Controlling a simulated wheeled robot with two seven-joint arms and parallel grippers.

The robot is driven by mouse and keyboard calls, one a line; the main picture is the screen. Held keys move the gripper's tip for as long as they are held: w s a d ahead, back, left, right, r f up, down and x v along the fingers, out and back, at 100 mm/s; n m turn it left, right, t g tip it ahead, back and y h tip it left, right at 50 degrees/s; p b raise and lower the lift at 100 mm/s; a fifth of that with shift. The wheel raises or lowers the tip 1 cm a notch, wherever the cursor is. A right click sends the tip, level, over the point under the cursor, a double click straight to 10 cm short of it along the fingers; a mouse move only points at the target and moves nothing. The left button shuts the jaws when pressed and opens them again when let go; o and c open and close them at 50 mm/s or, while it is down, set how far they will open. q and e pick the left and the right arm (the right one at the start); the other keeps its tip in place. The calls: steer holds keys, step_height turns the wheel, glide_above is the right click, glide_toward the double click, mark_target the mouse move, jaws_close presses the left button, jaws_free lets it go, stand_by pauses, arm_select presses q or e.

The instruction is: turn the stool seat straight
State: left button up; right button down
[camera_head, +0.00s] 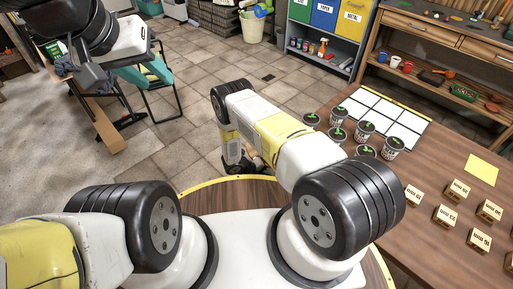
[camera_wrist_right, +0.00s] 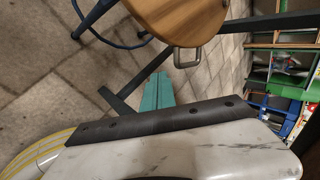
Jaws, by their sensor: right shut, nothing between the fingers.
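The stool seat (camera_wrist_right: 178,14) is a round, light wooden disc at the top of the right wrist view, partly cut off by the frame. A grey metal loop handle (camera_wrist_right: 188,57) sticks out from its near edge. A blue ring (camera_wrist_right: 95,30) of the stool shows below left. My right gripper (camera_wrist_right: 157,78) has its teal fingers together and empty, a little below and left of the handle, apart from it in the picture. My right arm hides most of that spot in the head view.
A wooden table (camera_head: 440,165) at right holds cups with green seedlings (camera_head: 364,130), labelled wooden blocks (camera_head: 445,217) and a yellow note (camera_head: 482,169). Shelves and a bin (camera_head: 252,27) stand behind. Tiled floor (camera_head: 190,140) is open between.

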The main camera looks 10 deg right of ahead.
steer(key=shift+w+d+f, duration=0.2)
steer(key=shift+w+d, duration=0.05)
steer(key=shift+d, duration=0.4)
steer(key=shift+w+d+f, duration=0.25)
steer(key=shift+d, duration=0.4)
steer(key=shift+w+d+f, duration=0.2)
steer(key=shift+w+d, duration=0.05)
steer(key=shift+d, duration=0.4)
steer(key=shift+d, duration=0.1)
steer(key=shift+w+d+f, duration=0.1)
steer(key=shift+d, duration=0.35)
